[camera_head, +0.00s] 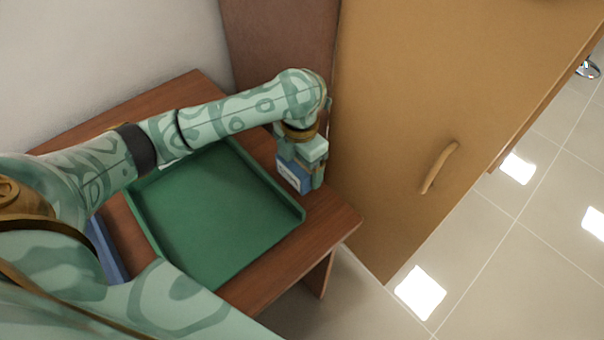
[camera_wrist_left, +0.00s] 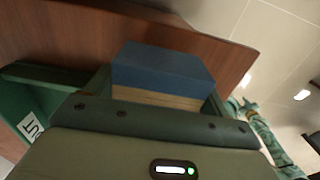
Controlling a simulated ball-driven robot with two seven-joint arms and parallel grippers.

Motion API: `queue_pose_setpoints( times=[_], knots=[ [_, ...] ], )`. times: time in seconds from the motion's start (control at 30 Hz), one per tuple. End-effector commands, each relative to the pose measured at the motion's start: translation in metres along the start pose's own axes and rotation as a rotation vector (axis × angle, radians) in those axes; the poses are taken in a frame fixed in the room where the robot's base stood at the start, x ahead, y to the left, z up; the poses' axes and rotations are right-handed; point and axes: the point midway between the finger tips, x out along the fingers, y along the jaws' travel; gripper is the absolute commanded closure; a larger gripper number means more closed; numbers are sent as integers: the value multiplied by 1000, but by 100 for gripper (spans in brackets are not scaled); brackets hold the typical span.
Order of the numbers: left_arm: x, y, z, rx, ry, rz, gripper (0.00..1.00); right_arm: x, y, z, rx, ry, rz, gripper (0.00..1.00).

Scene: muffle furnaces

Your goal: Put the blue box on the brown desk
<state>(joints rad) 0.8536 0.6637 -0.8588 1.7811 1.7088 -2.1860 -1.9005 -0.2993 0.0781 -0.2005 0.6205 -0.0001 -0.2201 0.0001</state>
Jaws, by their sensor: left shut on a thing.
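The blue box (camera_head: 293,178) is in my left gripper (camera_head: 303,170), at the right end of the brown desk (camera_head: 325,215). In the left wrist view the blue box (camera_wrist_left: 162,72) shows its blue top and a pale brown lower side between the fingers. The desk surface (camera_wrist_left: 80,38) lies beyond it. My left gripper is shut on the box. The head view does not clearly show whether the box touches the desk or hangs just above it. My right gripper is in neither view.
A green tray (camera_head: 215,262) lies on the desk, left of the box; its edge also shows in the left wrist view (camera_wrist_left: 40,73). A tan cabinet (camera_head: 385,150) with a handle stands close on the right. Tiled floor (camera_head: 500,260) is open at the lower right.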

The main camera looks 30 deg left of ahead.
Motion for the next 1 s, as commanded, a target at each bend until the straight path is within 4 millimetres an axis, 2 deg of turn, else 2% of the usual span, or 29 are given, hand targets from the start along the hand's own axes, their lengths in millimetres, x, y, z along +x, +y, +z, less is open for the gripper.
queue_pose_setpoints(
  times=[0.03, 0.13, 0.53, 0.57, 0.6, 0.87, 1.0],
  knots=[
    [16, 0, 0, -1, 6, -3, 48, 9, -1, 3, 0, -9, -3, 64],
    [33, 0, 0, 0, 5, -3, 48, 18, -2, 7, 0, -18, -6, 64],
    [35, 0, 0, 0, 0, 1, 48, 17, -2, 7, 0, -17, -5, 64],
    [35, 0, 0, 0, 1, 1, 13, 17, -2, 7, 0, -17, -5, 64],
    [35, 0, 0, 0, 0, 1, 2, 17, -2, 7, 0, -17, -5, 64],
    [33, 0, 0, 0, -1, 0, 0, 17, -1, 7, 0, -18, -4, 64],
    [13, 1, 1, -1, -6, 3, 0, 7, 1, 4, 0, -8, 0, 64]
  ],
)
